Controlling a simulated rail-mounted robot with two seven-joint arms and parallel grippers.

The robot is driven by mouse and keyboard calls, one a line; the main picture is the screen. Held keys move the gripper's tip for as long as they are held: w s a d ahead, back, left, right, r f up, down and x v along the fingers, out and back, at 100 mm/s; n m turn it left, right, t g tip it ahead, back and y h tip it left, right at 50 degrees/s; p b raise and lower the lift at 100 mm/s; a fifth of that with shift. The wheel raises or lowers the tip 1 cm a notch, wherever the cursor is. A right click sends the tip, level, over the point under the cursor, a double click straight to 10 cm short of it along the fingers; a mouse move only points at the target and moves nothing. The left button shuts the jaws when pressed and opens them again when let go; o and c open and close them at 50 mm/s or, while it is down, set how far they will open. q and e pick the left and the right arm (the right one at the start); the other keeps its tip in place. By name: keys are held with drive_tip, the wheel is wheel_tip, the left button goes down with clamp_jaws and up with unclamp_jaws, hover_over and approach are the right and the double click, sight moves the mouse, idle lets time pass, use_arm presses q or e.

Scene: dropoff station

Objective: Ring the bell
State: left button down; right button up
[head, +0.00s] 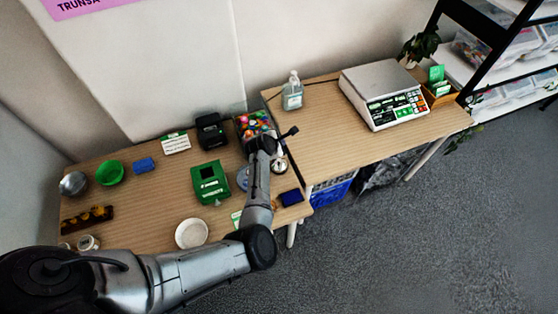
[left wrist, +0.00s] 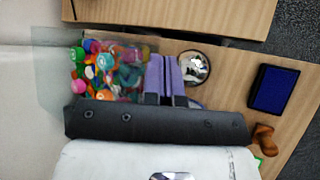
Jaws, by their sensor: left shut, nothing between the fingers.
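The bell (head: 279,167) is a small silver dome on the table, partly hidden by my left arm in the head view. In the left wrist view the bell (left wrist: 194,66) shows as a shiny dome with a dark rim, just right of my left gripper's fingers. My left gripper (left wrist: 166,76) is shut and empty, its two purplish fingers together. They appear between the bell and a clear box of colourful pieces; I cannot tell their height or whether they touch anything. In the head view the gripper (head: 276,147) is small and partly hidden. My right gripper is not in view.
The clear box (left wrist: 74,46) of colourful pieces stands left of the fingers. A blue ink pad (left wrist: 273,88) and brown handle (left wrist: 264,140) lie right. A green box (head: 210,183) and white bowl (head: 191,233) are left of my arm. A scale (head: 384,94) stands on the right table.

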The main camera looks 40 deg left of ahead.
use_arm(q)
drive_tip(key=b, duration=0.6)
hover_over(280, 161)
wheel_tip(280, 161, down, 6)
drive_tip(key=shift+a+f, duration=0.1)
drive_tip(key=shift+a, duration=0.05)
drive_tip(key=shift+f+b, duration=0.35)
drive_tip(key=shift+f, duration=0.55)
idle(0.8)
drive_tip(key=shift+f, duration=0.1)
drive_tip(key=shift+f, duration=0.3)
drive_tip(key=shift+f, duration=0.1)
idle(0.5)
